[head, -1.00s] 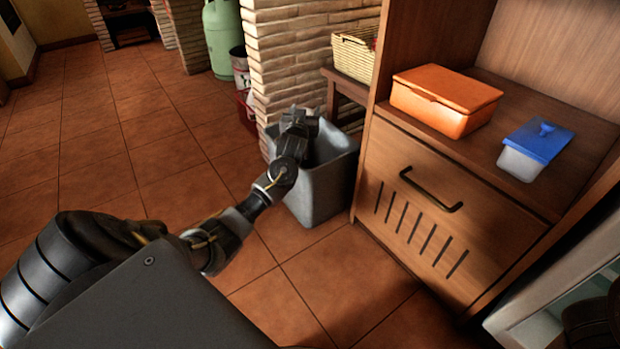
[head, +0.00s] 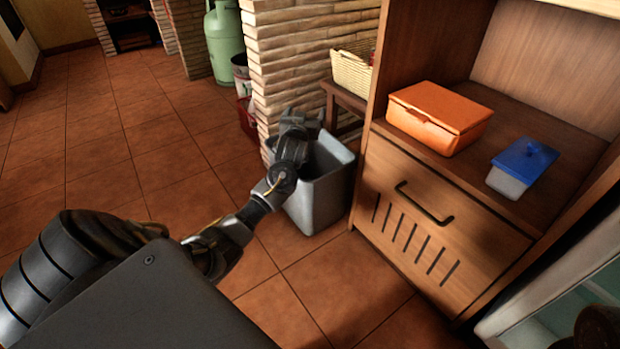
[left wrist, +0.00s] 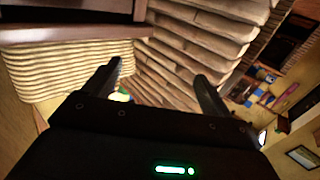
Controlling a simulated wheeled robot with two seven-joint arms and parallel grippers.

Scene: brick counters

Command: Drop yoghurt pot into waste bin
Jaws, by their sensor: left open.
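The grey waste bin (head: 322,200) stands on the floor between the brick pillar and the wooden cabinet. Its top is open; the part of the inside that I see shows no pot, and its bottom is hidden. My left gripper (head: 300,118) is above the bin's back left rim, close to the pillar. In the left wrist view its two fingers (left wrist: 157,72) are spread apart with nothing held between them. I cannot make out the yoghurt pot in any view. My right gripper is not visible.
The cabinet (head: 420,225) stands right of the bin, with an orange box (head: 435,118) and a blue-lidded container (head: 520,170) on its shelf. The brick pillar (head: 295,65) and a wicker basket (head: 352,70) are behind. Tiled floor at left is clear.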

